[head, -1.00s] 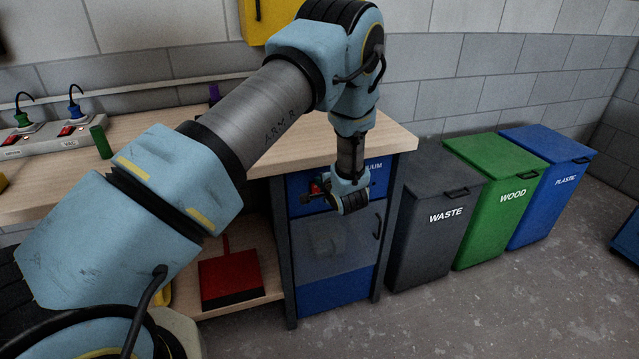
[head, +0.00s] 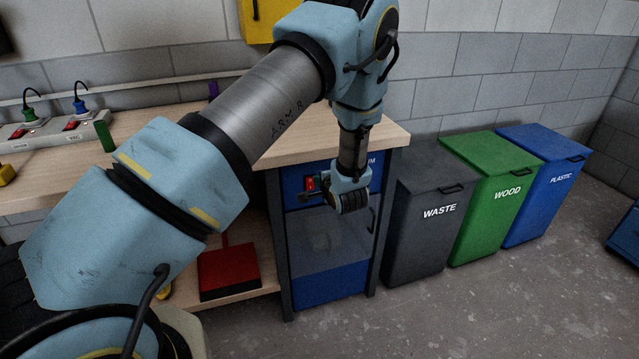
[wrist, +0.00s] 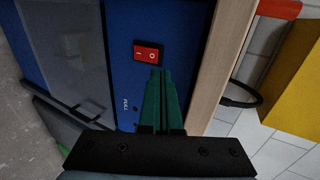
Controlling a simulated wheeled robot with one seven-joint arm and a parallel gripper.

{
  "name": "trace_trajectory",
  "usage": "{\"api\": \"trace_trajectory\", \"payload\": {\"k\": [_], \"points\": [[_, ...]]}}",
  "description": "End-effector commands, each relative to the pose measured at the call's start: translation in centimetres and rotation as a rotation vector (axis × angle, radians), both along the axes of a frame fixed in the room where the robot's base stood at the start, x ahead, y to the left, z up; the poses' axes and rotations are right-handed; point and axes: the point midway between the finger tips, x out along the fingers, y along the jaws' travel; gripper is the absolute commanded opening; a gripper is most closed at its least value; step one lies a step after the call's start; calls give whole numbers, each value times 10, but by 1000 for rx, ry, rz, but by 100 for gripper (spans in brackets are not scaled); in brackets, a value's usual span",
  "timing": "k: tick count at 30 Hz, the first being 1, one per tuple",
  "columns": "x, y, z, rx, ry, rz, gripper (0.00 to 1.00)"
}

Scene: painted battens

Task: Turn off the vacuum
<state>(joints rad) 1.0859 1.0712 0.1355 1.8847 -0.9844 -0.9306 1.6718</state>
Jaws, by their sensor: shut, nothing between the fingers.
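The vacuum is a blue cabinet (head: 330,287) under the right end of the workbench, with a grey see-through door. Its label is partly hidden by my arm. Its red rocker switch (head: 310,184), marked I and O, sits on the blue upper panel. The switch also shows in the wrist view (wrist: 147,54); I cannot tell which side is pressed. My gripper (wrist: 157,72) has its green fingers shut and empty, with the tips just beside the switch. I cannot tell whether they touch the panel. In the head view my wrist stands in front of the panel, right of the switch.
A grey waste bin (head: 425,240), a green wood bin (head: 487,220) and a blue plastic bin (head: 540,205) stand right of the cabinet. Open floor lies in front.

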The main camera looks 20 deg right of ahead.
Motion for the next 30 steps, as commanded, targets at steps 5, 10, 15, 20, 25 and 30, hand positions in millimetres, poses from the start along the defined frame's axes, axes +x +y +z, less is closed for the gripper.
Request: {"api": "trace_trajectory", "payload": {"k": [5, 10, 15, 20, 25, 30], "points": [[-22, 0, 15, -3, 0, -4, 0], [-43, 2, 33, -4, -1, -5, 0], [-57, 4, 44, -2, -1, -4, 0], [-61, 5, 48, -1, 0, -3, 0], [-61, 5, 48, -1, 0, -2, 0], [-61, 5, 48, -1, 0, -2, 0]]}}
